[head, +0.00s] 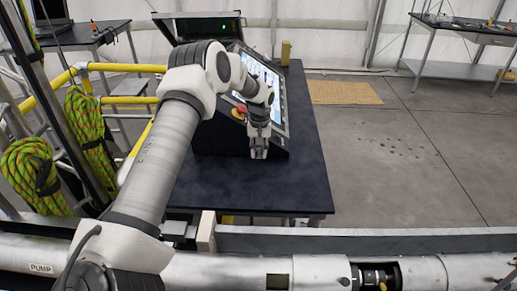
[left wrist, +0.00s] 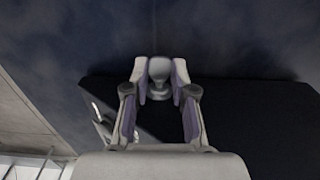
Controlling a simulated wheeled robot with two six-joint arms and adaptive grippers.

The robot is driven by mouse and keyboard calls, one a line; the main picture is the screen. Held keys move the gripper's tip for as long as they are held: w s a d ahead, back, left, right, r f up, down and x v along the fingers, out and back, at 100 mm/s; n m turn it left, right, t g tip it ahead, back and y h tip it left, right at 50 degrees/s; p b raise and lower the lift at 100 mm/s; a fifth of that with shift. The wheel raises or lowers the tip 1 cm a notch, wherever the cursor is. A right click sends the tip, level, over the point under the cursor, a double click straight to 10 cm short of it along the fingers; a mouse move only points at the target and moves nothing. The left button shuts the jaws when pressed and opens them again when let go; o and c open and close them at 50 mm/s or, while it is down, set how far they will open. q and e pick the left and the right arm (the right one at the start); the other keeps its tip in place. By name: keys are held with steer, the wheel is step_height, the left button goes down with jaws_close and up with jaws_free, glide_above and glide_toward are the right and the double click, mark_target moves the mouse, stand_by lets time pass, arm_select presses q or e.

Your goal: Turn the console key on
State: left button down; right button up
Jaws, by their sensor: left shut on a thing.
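The console (head: 215,138) is a dark box with a sloped, lit screen (head: 262,75), standing on the dark table. My left gripper (head: 258,152) is at the lower front of the console, with its fingers pointing down. In the left wrist view, its two fingers (left wrist: 160,80) are closed on the sides of a small grey rounded piece, which looks like the console key (left wrist: 159,69). Whether the key is turned cannot be told. In the head view the key is hidden by the gripper. My right gripper is not in view.
A red button (head: 240,108) sits on the console, left of my gripper. The dark table (head: 305,180) has free room in front of and right of the console. Yellow rails (head: 125,68) and coiled green ropes (head: 35,175) stand at the left. A pipe runs along the front.

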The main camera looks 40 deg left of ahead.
mark_target(260, 156)
arm_select(q)
steer(key=c, duration=1)
jaws_free()
steer(key=shift+o, duration=0.2)
step_height(260, 156, up, 12)
steer(key=shift+w, duration=0.15)
steer(key=shift+d, duration=0.1)
